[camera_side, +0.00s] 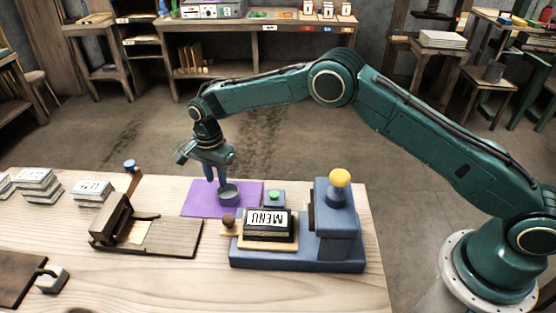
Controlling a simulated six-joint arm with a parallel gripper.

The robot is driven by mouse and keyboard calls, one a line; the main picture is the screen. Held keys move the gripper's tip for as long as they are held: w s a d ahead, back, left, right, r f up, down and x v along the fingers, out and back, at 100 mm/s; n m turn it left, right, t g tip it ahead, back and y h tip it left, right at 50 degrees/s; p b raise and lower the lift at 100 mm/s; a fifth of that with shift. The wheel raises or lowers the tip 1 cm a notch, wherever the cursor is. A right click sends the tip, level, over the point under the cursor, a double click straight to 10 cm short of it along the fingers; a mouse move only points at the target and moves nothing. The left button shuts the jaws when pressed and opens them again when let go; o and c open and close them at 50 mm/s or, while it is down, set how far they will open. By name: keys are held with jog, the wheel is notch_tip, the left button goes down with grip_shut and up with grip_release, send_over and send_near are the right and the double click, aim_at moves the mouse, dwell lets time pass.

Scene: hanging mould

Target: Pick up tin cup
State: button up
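A small round grey-blue tin cup (229,196) stands upright on a purple mat (197,201) on the wooden table. My gripper (216,182) points down at the cup's upper left in the side view. Its two blue fingers show a gap between them, and nothing is visible in that gap. The right finger's tip overlaps the cup's rim in the picture; I cannot tell whether it touches the cup or is behind it.
A blue press (337,222) with a yellow knob and a MENU block (267,224) stands just in front of the mat. A green button box (274,198) is right of the cup. A dark wooden hinged device (150,232) and stacked blocks (38,184) lie left.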

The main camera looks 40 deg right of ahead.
aim_at(228, 194)
jog(key=shift+d+f, duration=0.15)
jog(key=shift+f, duration=2)
grip_shut()
